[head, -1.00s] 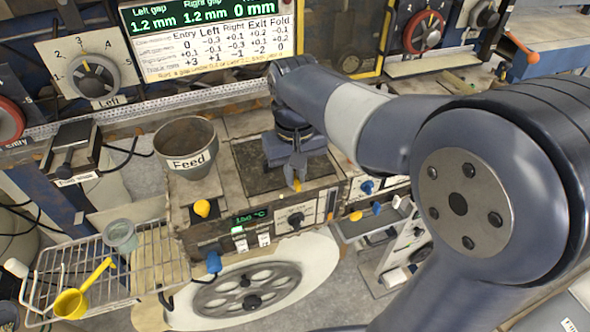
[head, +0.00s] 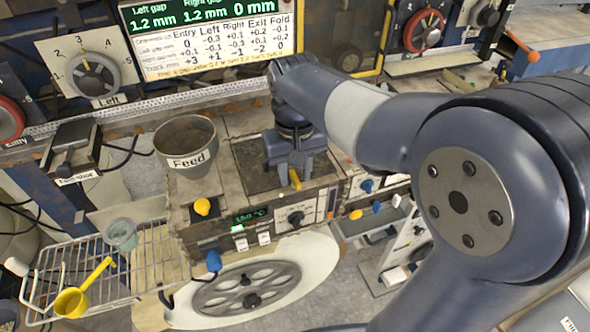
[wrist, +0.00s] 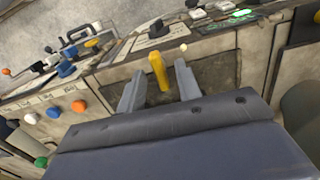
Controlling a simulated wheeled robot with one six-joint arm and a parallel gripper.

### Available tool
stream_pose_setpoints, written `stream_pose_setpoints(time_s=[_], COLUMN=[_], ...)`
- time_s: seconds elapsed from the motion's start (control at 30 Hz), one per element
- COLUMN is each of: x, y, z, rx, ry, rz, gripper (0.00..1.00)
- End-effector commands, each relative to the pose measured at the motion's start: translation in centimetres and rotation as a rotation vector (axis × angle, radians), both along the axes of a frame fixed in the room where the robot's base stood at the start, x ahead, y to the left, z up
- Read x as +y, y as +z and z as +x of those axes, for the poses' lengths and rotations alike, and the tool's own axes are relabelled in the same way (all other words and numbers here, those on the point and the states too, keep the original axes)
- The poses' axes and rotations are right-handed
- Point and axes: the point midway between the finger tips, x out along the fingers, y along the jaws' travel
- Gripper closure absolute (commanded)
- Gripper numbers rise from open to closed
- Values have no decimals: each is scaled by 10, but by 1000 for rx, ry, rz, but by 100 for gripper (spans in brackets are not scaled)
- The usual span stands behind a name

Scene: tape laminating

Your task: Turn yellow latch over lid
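The yellow latch (head: 295,180) is a short upright bar at the front edge of the heated unit, beside its dark top plate (head: 250,168). In the wrist view the yellow latch (wrist: 158,72) stands between the two grey fingers of my gripper (wrist: 160,85), with a gap visible on each side. My gripper (head: 293,170) is open and points down over the front of the unit in the head view. Its fingers and wrist hide part of the latch and the plate. I cannot clearly make out which part is the lid.
The Feed bowl (head: 187,147) stands left of the plate. A yellow knob (head: 203,207) and a blue knob (head: 213,261) are on the unit's left side. A wire rack (head: 150,262) holds a yellow scoop (head: 73,302) and a cup (head: 121,234).

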Motion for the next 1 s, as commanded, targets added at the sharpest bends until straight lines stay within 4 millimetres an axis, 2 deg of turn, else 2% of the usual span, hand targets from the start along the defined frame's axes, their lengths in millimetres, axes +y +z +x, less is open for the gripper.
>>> stream_pose_setpoints(time_s=[0.17,0.4,0.6,0.77,1.0], x=[0,0,0,0,0], y=[19,69,98,107,108], z=[1,1,1,0,0], rx=[-4,-6,-4,-2,-1], ry=[0,0,0,0,0], rz=[1,2,1,1,0], gripper=[67,67,67,67,67])
